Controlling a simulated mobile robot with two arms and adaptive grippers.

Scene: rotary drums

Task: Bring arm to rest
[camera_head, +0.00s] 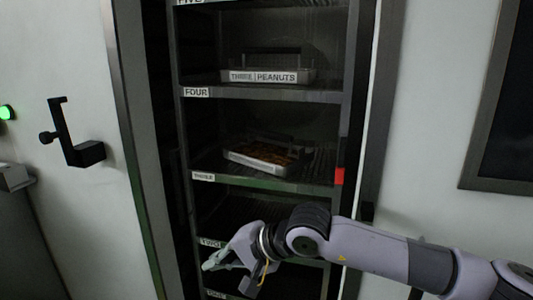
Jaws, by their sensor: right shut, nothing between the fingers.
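My right arm comes in from the lower right and reaches across the front of a tall open cabinet. My right gripper (226,270) is in front of the lower shelves, close to the label that reads TWO. It holds nothing and its fingers are together. The arm hides part of the lower shelves. My left gripper does not show.
A tray labelled THREE PEANUTS (268,75) stands on the shelf marked FOUR (196,92). Another tray (262,156) with brown contents stands on the shelf below. An open door (60,200) with a black handle (72,140) is at left. A dark panel (505,110) is at right.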

